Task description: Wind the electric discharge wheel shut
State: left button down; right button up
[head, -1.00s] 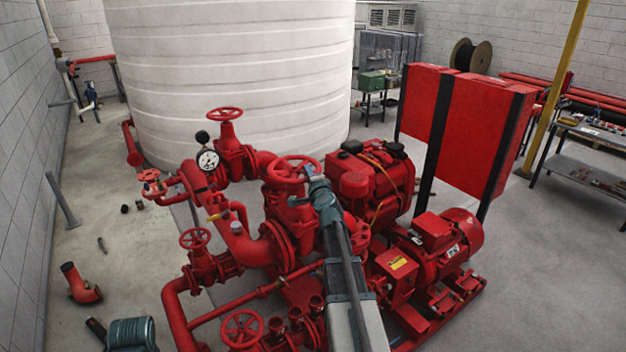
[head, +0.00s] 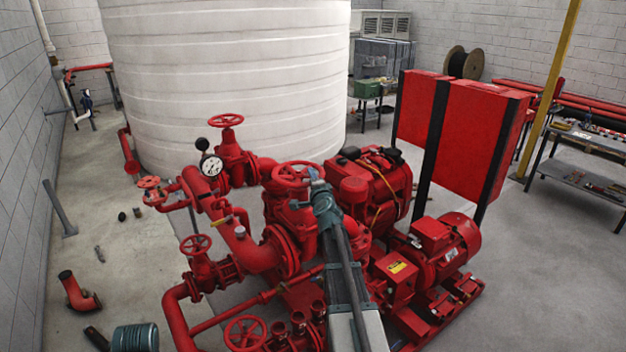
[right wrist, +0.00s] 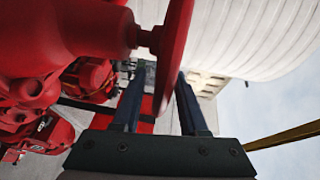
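The electric discharge wheel (head: 291,173) is a red handwheel lying level on top of a thick red valve, in the middle of the head view. My right gripper (head: 317,189) is at the wheel's right, near edge. In the right wrist view the wheel's rim (right wrist: 174,50) shows edge-on and passes between the two dark fingers of my right gripper (right wrist: 160,76). A gap shows between the rim and the left finger; the right finger is very close to the rim, and I cannot tell if it touches. My left gripper is out of view.
Another red handwheel (head: 226,120) stands behind, beside a pressure gauge (head: 211,166). Smaller wheels (head: 196,244) are at the left and front. A red motor (head: 445,240) and red cabinets (head: 465,130) stand right. A white tank (head: 230,80) rises behind. Floor at left holds loose parts.

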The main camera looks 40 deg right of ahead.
jog(key=shift+o, duration=0.2)
jog(key=shift+s, duration=0.1)
jog(key=p+v, duration=0.1)
jog(key=v, duration=1.2)
jog(key=shift+s, duration=0.3)
jog(key=shift+a, duration=0.1)
